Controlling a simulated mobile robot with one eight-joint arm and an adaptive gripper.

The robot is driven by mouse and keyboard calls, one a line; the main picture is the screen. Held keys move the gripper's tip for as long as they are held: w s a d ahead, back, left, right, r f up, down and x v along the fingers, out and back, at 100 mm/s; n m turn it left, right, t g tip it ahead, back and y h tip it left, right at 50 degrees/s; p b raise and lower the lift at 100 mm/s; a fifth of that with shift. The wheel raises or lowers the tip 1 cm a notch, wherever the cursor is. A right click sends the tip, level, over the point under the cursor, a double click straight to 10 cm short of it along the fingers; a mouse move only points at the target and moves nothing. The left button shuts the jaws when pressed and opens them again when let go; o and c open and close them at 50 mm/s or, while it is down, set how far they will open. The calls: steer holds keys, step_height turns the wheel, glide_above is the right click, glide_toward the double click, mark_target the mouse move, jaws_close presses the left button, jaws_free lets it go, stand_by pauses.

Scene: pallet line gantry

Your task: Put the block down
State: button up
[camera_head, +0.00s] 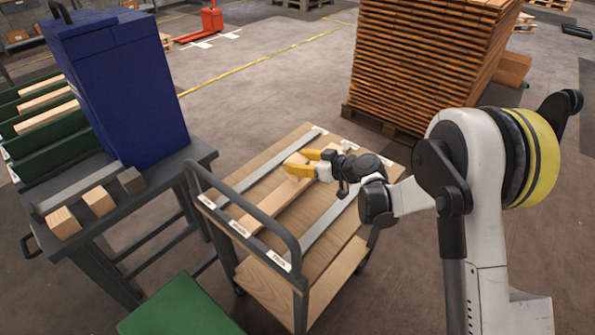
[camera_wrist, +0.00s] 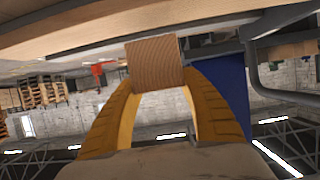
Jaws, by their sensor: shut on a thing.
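My gripper (camera_head: 300,167) has yellow fingers and is shut on a light wooden block (camera_head: 296,158). It is over the far part of a wooden-topped cart (camera_head: 327,206) in the head view. In the wrist view, the block (camera_wrist: 155,64) sits between the tips of both fingers (camera_wrist: 158,88), with the cart's top surface just beyond it. I cannot tell whether the block touches the cart. Grey strips divide the cart top into lanes, and small white labels lie along its near edge; most of their text is too small to read.
A dark table (camera_head: 160,180) at left carries a blue cabinet (camera_head: 118,90), two light blocks (camera_head: 81,212) and a darker block (camera_head: 131,180). The cart's grey handle (camera_head: 246,205) rises at its near left. A tall plank stack (camera_head: 420,65) stands behind. Open floor lies between.

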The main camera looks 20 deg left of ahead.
step_height(320, 180, down, 3)
steer(key=shift+f+b, duration=0.1)
steer(key=shift+b, duration=0.55)
steer(key=shift+r, duration=0.2)
steer(key=shift+f, duration=0.15)
steer(key=o, duration=1.2)
steer(key=shift+c, duration=0.2)
steer(key=shift+d+r, duration=0.15)
steer(key=shift+r, duration=0.1)
steer(key=p+v, duration=0.5)
steer(key=v, duration=0.6)
steer(key=shift+d+r, duration=0.2)
steer(key=shift+d, duration=0.1)
